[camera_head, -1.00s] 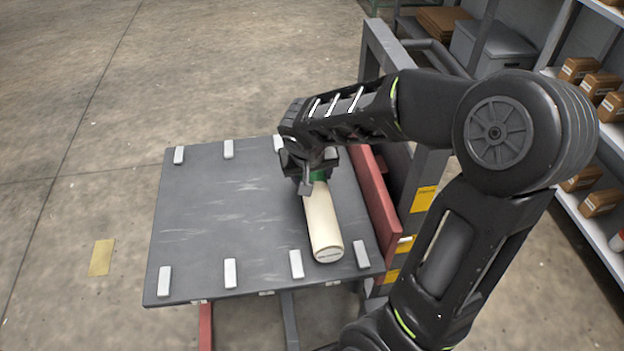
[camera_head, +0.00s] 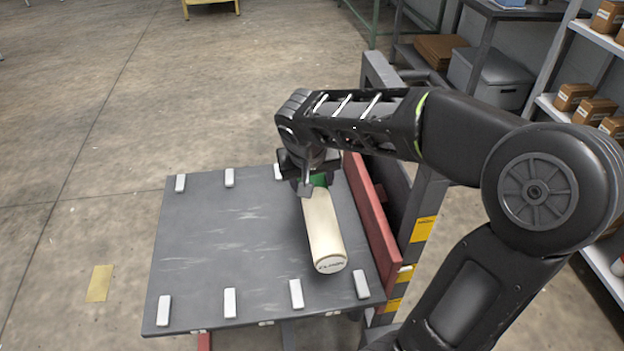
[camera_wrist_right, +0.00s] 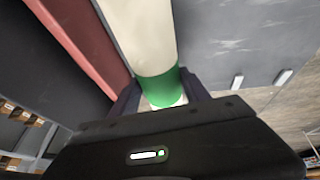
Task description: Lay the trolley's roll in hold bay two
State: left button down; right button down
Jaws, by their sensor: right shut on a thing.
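The cream roll (camera_head: 323,235) is over the right part of the dark trolley top (camera_head: 230,250), close to the red side board (camera_head: 372,210). My right gripper (camera_head: 312,184) is shut on the roll at its far end, around a green band. The right wrist view shows the green band (camera_wrist_right: 158,88) between the two fingers (camera_wrist_right: 160,98), with the cream roll (camera_wrist_right: 140,35) running away from it. I cannot tell for sure whether the roll touches the trolley top or is slightly above it. My left gripper is not in view.
White blocks (camera_head: 230,303) line the near and far edges of the trolley top. A grey upright frame with yellow labels (camera_head: 423,229) stands at its right. Shelves with brown boxes (camera_head: 592,113) are farther right. The floor at left is open, with a yellow patch (camera_head: 100,283).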

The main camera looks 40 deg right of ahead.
jog(key=w+a+n+y+p, duration=0.1)
jog(key=w+a, duration=0.3)
jog(key=a, duration=0.4)
jog(key=w+a+r+n+t+p, duration=0.1)
jog(key=w+a+n+p, duration=0.2)
jog(key=a, duration=0.6)
jog(key=shift+w+a+r+n+y, duration=0.15)
jog(key=shift+w+n+y, duration=0.35)
jog(key=shift+w, duration=0.6)
